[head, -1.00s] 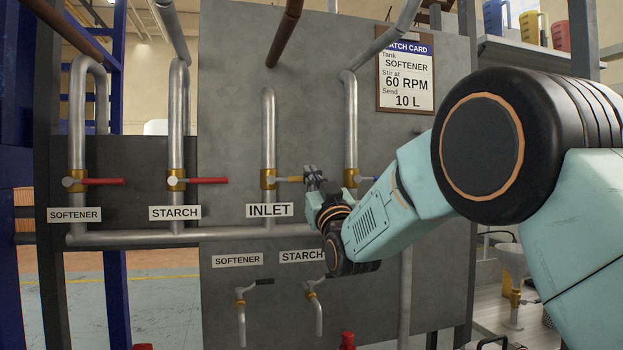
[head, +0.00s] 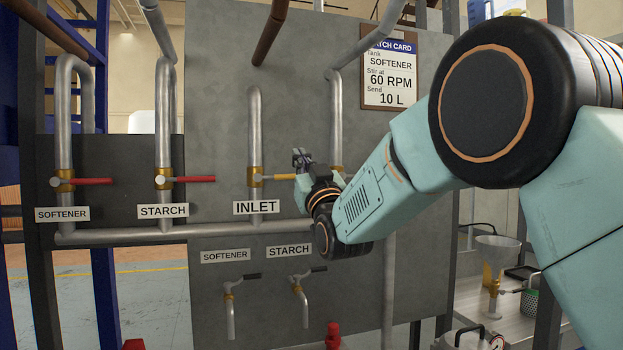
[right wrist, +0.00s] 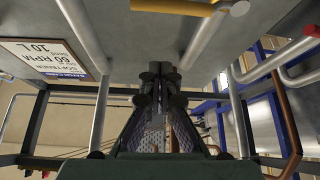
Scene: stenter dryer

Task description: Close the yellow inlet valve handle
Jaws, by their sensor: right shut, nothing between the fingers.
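The yellow inlet valve handle (head: 279,177) extends to the right, level, from the brass valve body (head: 255,178) on the vertical pipe above the INLET label (head: 256,207). My left gripper is out of view.
Red-handled softener (head: 95,181) and starch (head: 194,179) valves stand to the left. Another brass valve (head: 336,172) is partly hidden behind my right gripper. Two small taps, one a softener tap (head: 230,300), hang below. A batch card (head: 390,75) is on the panel.

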